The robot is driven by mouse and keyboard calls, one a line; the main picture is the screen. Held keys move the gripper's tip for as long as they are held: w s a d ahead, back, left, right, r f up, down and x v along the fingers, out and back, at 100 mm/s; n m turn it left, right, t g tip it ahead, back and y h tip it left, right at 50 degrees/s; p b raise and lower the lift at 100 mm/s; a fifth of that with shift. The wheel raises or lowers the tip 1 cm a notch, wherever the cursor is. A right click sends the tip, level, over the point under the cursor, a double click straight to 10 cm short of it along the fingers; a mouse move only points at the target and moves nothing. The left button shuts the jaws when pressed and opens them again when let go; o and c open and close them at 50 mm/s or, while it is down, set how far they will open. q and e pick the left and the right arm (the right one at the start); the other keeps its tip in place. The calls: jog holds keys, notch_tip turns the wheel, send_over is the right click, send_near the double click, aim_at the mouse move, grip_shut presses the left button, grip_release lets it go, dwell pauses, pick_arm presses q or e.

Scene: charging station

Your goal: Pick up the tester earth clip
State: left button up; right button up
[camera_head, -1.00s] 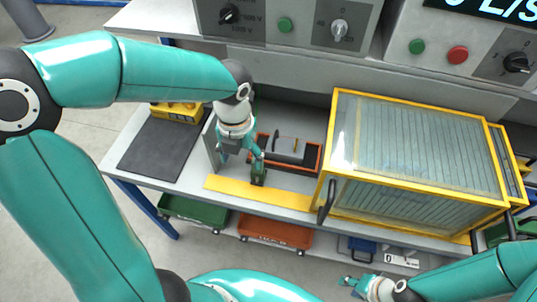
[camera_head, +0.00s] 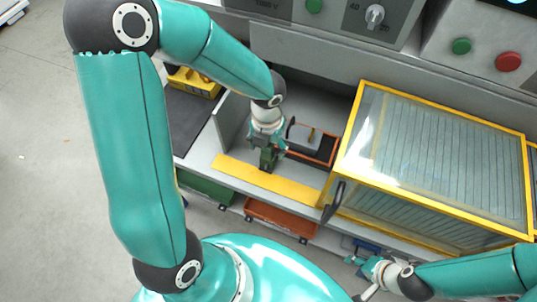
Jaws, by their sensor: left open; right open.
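My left gripper (camera_head: 268,147) points down over the bench near its front, its teal fingers apart. A small dark green object (camera_head: 267,159), which looks like the earth clip, stands upright at the back edge of the yellow strip. It shows between and just below the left fingertips; I cannot tell whether they touch it. Its upper part is hidden by the gripper. My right gripper (camera_head: 360,275) is open and empty at the lower right, in front of the bench and away from the clip.
An orange tray (camera_head: 325,160) holding a grey part lies right of the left gripper. A yellow-framed glass cage (camera_head: 345,150) stands further right. A grey upright panel is close on the left. A yellow device (camera_head: 195,82) sits by a black mat (camera_head: 188,120). Control panels line the back.

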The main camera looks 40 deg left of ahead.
aim_at(268, 159)
pick_arm(q)
jog(key=shift+f+b, duration=0.35)
jog(key=shift+f, duration=2.75)
jog(key=c, duration=1.3)
